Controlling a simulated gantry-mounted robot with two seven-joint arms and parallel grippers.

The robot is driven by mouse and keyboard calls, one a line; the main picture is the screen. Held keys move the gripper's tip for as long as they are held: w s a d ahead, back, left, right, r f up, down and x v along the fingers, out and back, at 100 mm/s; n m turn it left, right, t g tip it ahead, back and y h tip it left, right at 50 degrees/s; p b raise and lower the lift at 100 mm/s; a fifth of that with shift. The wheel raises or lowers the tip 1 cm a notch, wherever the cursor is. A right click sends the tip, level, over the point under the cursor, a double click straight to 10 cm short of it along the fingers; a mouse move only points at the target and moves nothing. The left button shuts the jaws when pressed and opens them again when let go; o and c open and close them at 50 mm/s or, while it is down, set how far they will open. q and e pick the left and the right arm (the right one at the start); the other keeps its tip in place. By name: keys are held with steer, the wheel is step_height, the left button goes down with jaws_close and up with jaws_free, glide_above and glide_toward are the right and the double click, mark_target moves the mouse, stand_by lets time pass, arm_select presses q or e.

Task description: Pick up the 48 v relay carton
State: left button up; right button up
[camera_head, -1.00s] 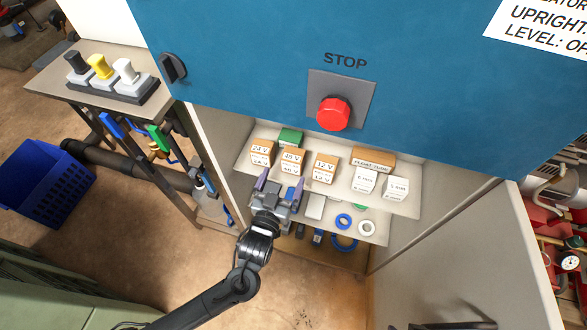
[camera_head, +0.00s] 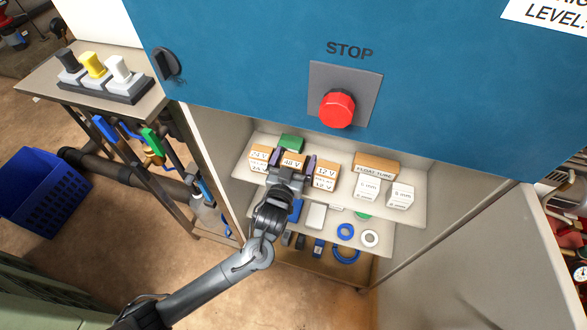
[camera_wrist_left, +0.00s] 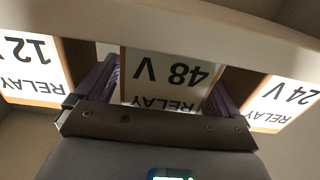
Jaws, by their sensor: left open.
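The 48 V relay carton (camera_head: 293,160) stands on the upper cabinet shelf between the 24 V carton (camera_head: 259,157) and the 12 V carton (camera_head: 326,176). My left gripper (camera_head: 292,164) is open, with one finger on each side of the 48 V carton; its body hides the carton's lower front. In the left wrist view the 48 V carton (camera_wrist_left: 165,78) appears upside down between the purple fingers of the gripper. I cannot tell whether the fingers touch it. The 12 V carton (camera_wrist_left: 32,70) and 24 V carton (camera_wrist_left: 284,102) flank the fingers closely. My right gripper is not in view.
A green box (camera_head: 291,143) is behind the cartons. The lower shelf holds blue and white rings (camera_head: 345,231). The blue panel with a red STOP button (camera_head: 337,108) overhangs the shelf.

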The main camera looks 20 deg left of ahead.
arm_select(q)
steer(key=shift+w, duration=0.35)
steer(key=c, duration=1.1)
steer(key=shift+r, duration=0.1)
